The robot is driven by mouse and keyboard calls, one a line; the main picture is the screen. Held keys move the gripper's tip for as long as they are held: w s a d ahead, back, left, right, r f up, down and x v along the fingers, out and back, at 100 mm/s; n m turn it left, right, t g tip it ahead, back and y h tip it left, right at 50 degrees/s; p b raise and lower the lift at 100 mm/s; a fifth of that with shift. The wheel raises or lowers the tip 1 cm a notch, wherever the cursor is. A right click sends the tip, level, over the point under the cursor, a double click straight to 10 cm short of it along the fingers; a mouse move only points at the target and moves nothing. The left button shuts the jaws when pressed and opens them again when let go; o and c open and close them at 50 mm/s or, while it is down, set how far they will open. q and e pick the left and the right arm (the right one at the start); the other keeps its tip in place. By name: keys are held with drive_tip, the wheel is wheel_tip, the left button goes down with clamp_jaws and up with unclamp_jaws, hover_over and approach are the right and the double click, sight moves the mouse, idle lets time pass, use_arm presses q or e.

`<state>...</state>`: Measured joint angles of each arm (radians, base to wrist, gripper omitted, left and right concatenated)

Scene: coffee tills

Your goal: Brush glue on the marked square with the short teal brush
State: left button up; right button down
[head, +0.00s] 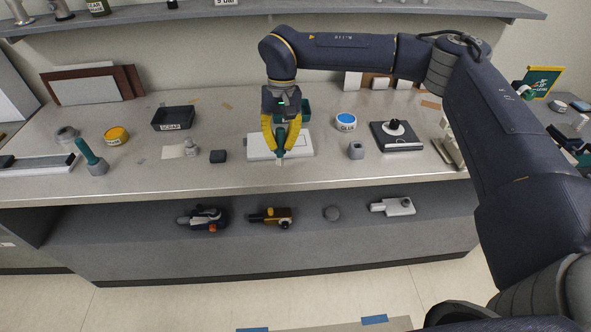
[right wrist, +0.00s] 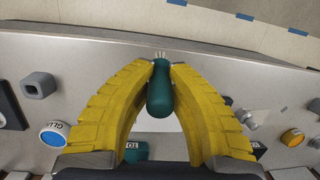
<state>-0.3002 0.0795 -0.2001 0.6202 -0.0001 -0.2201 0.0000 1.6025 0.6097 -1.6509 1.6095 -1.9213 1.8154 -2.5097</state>
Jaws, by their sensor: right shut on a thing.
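My right gripper (head: 281,150) has its yellow fingers shut on the short teal brush (head: 280,140). The brush points down over the front part of a white board (head: 302,148). In the right wrist view the gripper (right wrist: 161,72) pinches the teal handle (right wrist: 159,98), with pale bristles at the far end. I cannot tell whether the bristles touch anything. The marked square is not distinguishable; the gripper covers part of the board. The blue-and-white glue tub (head: 346,122) stands right of the board. It also shows in the right wrist view (right wrist: 54,136). My left gripper is not in view.
A grey holder block (head: 356,151) stands right of the board, near a dark square base (head: 397,137) with a knob. To the left are a small dark block (head: 217,156), a black scrap tray (head: 173,118), a yellow tub (head: 116,135) and another teal-handled tool (head: 90,153).

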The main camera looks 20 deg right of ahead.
drive_tip(key=w+d+r+m+t, duration=0.1)
drive_tip(key=w+d+r+m, duration=0.1)
drive_tip(key=w, duration=0.5)
drive_tip(key=w+d+r+m+h, duration=0.1)
drive_tip(key=w+d+r+m, duration=0.2)
drive_tip(key=w, duration=0.4)
drive_tip(key=shift+w+d+m+t, duration=0.2)
drive_tip(key=shift+d+m+t, duration=0.2)
drive_tip(key=shift+d+m, duration=0.5)
drive_tip(key=shift+a+f, duration=0.2)
drive_tip(key=shift+f, duration=2.25)
